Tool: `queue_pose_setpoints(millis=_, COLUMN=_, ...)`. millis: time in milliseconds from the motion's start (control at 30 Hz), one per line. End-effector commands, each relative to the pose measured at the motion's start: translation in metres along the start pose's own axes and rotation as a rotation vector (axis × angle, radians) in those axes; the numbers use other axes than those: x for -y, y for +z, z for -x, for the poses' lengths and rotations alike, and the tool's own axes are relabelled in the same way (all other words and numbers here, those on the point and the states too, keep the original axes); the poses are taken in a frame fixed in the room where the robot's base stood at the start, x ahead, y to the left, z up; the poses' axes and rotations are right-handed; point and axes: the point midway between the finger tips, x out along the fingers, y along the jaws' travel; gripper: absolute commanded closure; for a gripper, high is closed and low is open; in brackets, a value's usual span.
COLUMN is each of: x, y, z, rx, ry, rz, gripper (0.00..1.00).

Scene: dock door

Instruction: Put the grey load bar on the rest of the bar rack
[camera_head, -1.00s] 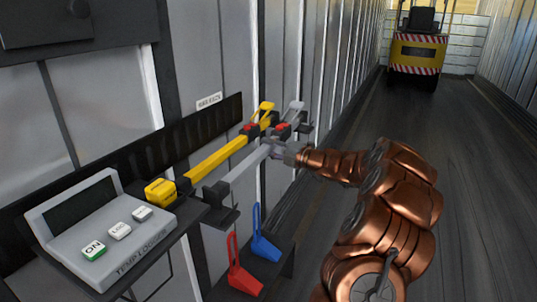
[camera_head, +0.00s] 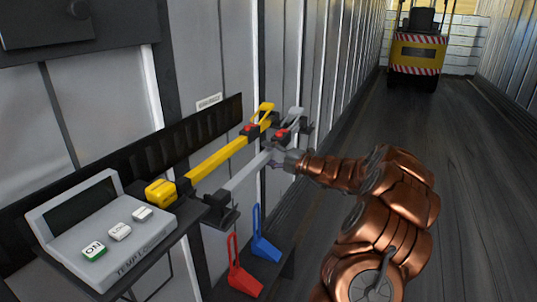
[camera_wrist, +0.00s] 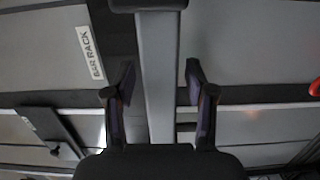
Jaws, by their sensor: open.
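The grey load bar (camera_head: 247,173) lies in front of the yellow bar, its near end at a dark rest (camera_head: 222,215) of the bar rack. Its far end, with a red button and grey lever, is by another dark bracket (camera_head: 306,128). It appears to lie on the rack; the exact contact is too small to tell. My gripper (camera_head: 277,161) is open just to the right of the bar's middle. In the wrist view the bar (camera_wrist: 158,70) runs between the spread fingers (camera_wrist: 157,78), apart from both.
A yellow bar (camera_head: 220,156) lies behind on the rack. A temp logger (camera_head: 105,230) stands at the lower left. Red (camera_head: 240,275) and blue (camera_head: 262,245) wedge-shaped pieces with upright handles sit below. A yellow forklift (camera_head: 416,55) stands far back; the floor at right is clear.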

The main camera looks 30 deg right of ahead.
Motion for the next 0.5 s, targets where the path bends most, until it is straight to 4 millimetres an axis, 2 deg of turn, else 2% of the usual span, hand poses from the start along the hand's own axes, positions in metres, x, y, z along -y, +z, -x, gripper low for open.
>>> queue_pose_setpoints(millis=333, x=-0.002, y=0.001, z=0.002, rx=0.002, ry=0.000, rz=0.001, gripper=0.45)
queue_pose_setpoints(millis=500, x=-0.004, y=0.001, z=0.030, rx=0.004, ry=0.000, rz=-0.002, gripper=0.45)
